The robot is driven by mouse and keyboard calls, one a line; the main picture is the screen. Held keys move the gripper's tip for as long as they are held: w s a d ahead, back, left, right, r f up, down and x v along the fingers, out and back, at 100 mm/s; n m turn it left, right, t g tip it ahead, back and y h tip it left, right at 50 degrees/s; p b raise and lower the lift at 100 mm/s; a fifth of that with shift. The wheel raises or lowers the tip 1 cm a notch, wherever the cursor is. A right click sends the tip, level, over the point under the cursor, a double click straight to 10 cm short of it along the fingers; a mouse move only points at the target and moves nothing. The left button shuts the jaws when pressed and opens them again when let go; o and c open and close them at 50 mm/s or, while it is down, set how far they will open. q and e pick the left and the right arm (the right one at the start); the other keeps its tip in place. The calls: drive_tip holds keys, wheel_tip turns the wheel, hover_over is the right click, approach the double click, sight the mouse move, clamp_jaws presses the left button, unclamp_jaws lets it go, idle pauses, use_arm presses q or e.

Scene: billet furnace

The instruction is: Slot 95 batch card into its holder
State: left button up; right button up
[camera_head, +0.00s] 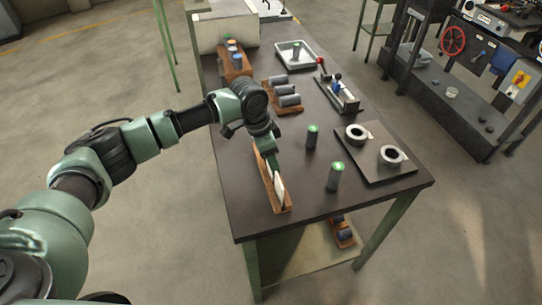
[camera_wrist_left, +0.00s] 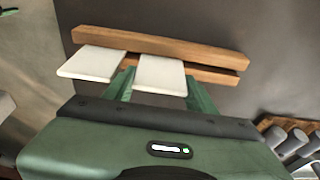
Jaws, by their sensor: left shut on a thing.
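A long wooden holder (camera_head: 264,181) with a lengthwise groove lies near the left edge of the dark table; it also shows in the left wrist view (camera_wrist_left: 150,44). My left gripper (camera_head: 272,164) is over it, pointing down. In the left wrist view its green fingers (camera_wrist_left: 160,88) are shut on a white card (camera_wrist_left: 160,72). The held card's far edge meets the holder's groove; I cannot tell how deep it sits. Another white card (camera_wrist_left: 92,63) stands in the holder beside it, apart from the fingers, and shows in the head view (camera_head: 280,190). No number is readable. My right gripper is out of view.
Two green-topped cylinders (camera_head: 334,177) stand right of the holder. A plate with two rings (camera_head: 390,155) lies beyond them. A wooden rack with dark cylinders (camera_head: 287,94), a small fixture (camera_head: 339,94) and a tray (camera_head: 295,56) stand farther back. The table's front corner is clear.

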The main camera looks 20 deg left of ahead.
use_arm(q)
drive_tip(key=shift+f, duration=0.15)
drive_tip(key=o, duration=1.1)
drive_tip(key=shift+c, duration=0.2)
drive_tip(key=b+v, duration=0.1)
drive_tip(key=v, duration=0.6)
drive_tip(key=shift+r, duration=0.4)
drive_tip(key=shift+s, duration=0.15)
